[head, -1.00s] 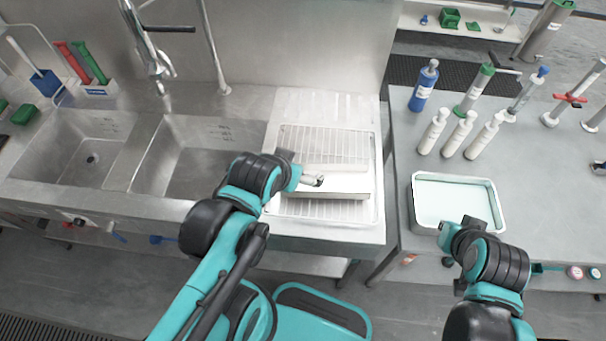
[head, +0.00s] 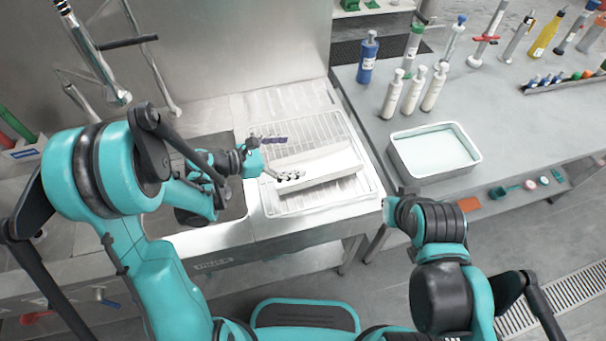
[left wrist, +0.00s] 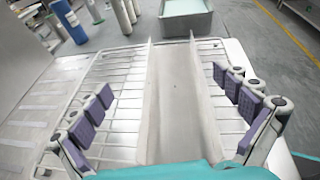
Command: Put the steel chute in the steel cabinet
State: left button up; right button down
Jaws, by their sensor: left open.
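The steel chute (head: 325,166) is a pale metal channel lying on the wire drying rack (head: 362,188) on the steel counter. My left gripper (head: 282,158) is open at the chute's left end. In the left wrist view the chute (left wrist: 180,100) runs lengthwise between the purple-padded fingers of the open left gripper (left wrist: 170,85), with gaps on both sides. My right gripper (head: 390,207) is near the counter's right front corner; its fingers cannot be made out. I cannot identify a steel cabinet in these views.
A sink basin (head: 230,205) lies left of the rack, partly hidden by my left arm. A grey table (head: 500,140) on the right holds a steel tray (head: 435,165), white bottles (head: 412,90) and a blue bottle (head: 367,58). A gap separates counter and table.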

aim_at(316, 169)
pick_arm(q)
jog(key=f, duration=0.1)
jog(key=s+f+g, duration=0.1)
jog(key=f+m, duration=0.1)
jog(key=shift+s+y, duration=0.25)
jog(key=shift+y, duration=0.05)
jog(key=x, duration=0.2)
jog(key=b+x, duration=0.1)
jog(key=x, duration=0.2)
jog(key=r+b+x, duration=0.1)
jog(key=x, duration=0.1)
jog(key=shift+w+d+f, duration=0.1)
jog(key=shift+w+d, duration=0.1)
jog(key=shift+d, duration=0.15)
jog(key=shift+c, duration=0.3)
